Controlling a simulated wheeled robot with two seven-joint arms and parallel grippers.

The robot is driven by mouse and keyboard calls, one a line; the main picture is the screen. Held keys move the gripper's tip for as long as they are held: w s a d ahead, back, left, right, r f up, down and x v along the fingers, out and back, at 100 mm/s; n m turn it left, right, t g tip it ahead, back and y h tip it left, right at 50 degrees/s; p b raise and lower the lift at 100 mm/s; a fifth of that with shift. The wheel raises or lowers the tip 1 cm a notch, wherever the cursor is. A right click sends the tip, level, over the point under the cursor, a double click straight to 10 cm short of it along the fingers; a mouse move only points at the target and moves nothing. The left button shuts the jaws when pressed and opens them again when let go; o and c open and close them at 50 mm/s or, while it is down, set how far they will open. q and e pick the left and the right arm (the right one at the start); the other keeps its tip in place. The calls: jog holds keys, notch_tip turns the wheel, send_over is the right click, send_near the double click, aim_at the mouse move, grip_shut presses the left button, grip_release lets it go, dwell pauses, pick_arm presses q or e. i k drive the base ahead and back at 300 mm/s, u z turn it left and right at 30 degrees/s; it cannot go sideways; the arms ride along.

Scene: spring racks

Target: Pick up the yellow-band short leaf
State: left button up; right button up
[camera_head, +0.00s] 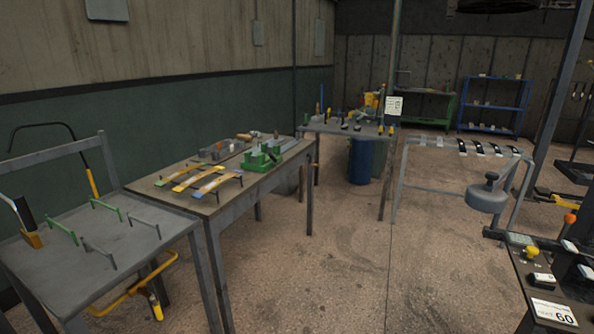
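Several flat leaf strips lie side by side on small stands on the wooden table (222,207) at left centre. A strip with strong yellow-orange colouring (197,179) is in the middle of this group. A strip with blue and yellow parts (217,185) lies nearer to me, and another strip (178,172) lies farther back. They are too small to tell which is the short yellow-band leaf. Neither of my grippers can be made out in the head view.
A grey cart (125,238) with green and grey upright holders stands at front left. A green vise-like tool (262,158) sits on the wooden table. A grey rack (430,187) holds dark strips. A machine (540,270) stands at lower right. The middle floor is clear.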

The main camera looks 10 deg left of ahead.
aim_at(179, 188)
jog(key=u, duration=0.3)
jog(key=i, duration=2.1)
jog(key=u, duration=0.4)
